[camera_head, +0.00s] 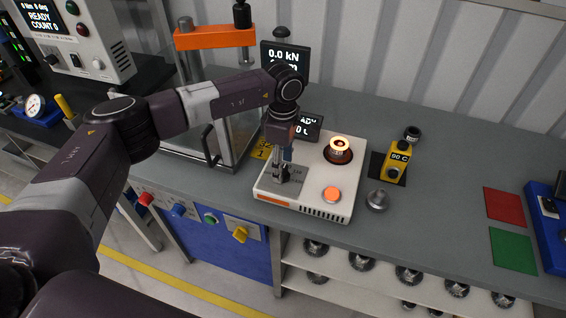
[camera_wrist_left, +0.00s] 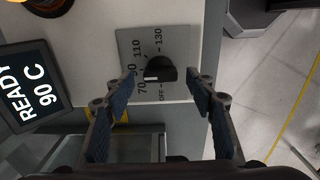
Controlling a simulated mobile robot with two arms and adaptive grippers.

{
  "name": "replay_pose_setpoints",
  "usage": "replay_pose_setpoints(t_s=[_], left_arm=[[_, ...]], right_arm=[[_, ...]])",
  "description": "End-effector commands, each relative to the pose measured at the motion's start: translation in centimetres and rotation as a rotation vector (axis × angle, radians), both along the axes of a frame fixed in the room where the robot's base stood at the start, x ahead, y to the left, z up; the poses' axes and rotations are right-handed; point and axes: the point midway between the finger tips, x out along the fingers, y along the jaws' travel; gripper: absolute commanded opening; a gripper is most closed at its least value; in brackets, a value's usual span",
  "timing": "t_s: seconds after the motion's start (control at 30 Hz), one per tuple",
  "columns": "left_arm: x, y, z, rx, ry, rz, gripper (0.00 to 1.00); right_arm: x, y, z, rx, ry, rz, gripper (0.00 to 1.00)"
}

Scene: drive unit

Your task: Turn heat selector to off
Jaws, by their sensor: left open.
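The heat selector is a black knob (camera_wrist_left: 160,69) on a grey dial plate marked OFF, 70, 90, 110 and 130. Its white mark points to the picture's left, near 70 and 90. The plate (camera_head: 292,183) sits on the white heater unit (camera_head: 322,205) in the head view, where my gripper hides the knob. My left gripper (camera_head: 283,172) is open and empty above the plate. In the left wrist view its fingers (camera_wrist_left: 161,88) stand apart, left and right of the knob's lower side, with no visible contact. The display (camera_wrist_left: 35,88) reads READY 90 C.
A glowing ring (camera_head: 340,149) and an orange button (camera_head: 332,195) are on the same unit. A clear-walled press with an orange beam (camera_head: 214,37) stands to the left.

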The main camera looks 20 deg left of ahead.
Motion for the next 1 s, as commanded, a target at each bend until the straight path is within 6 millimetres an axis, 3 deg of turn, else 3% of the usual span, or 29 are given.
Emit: replay_pose_setpoints(t_s=[0.4, 0.77, 1.0], left_arm=[[-0.03, -0.08, -1.23, -0.001, 0.0, -0.001, 0.51], [-0.03, -0.08, -1.19, -0.002, 0.0, -0.001, 0.11], [-0.01, -0.08, -1.24, -0.002, -0.001, 0.013, 0.09]], right_arm=[[-0.03, 0.02, 0.4, 0.0, 0.0, 0.0, 0.0], [-0.04, 0.04, 0.41, 0.0, 0.0, 0.0, 0.0], [-0.03, 0.04, 0.17, 0.001, 0.0, 0.0, 0.0]])
